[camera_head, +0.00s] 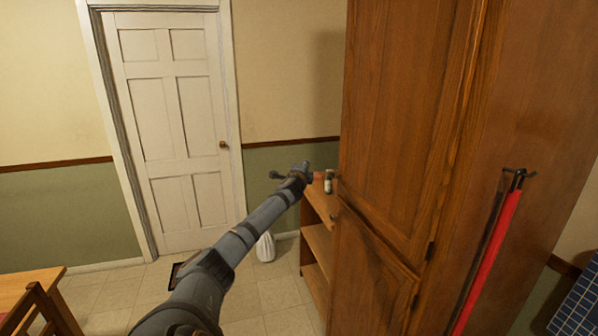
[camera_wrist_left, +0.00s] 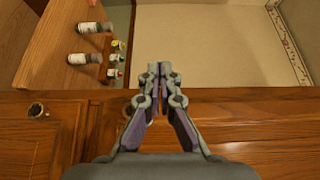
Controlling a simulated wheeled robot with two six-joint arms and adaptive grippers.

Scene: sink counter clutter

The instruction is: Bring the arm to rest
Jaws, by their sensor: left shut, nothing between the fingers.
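My left arm reaches out from the bottom of the head view toward the wooden cabinet. My left gripper (camera_head: 307,172) is at its far end, small in that view, in front of a wooden shelf unit beside the cabinet. In the left wrist view the left gripper (camera_wrist_left: 160,72) is shut, its fingertips together with nothing between them. It points past the top edge of the wood in that view, toward a pale wall. My right gripper is not in view.
The tall wooden cabinet (camera_head: 405,120) stands close on the right of the arm. Bottles (camera_wrist_left: 92,58) stand on the shelf (camera_head: 318,203) near the gripper. A white door (camera_head: 170,120) is at the back. Tiled floor (camera_head: 115,290) lies open left of the arm, beside a wooden chair (camera_head: 45,310).

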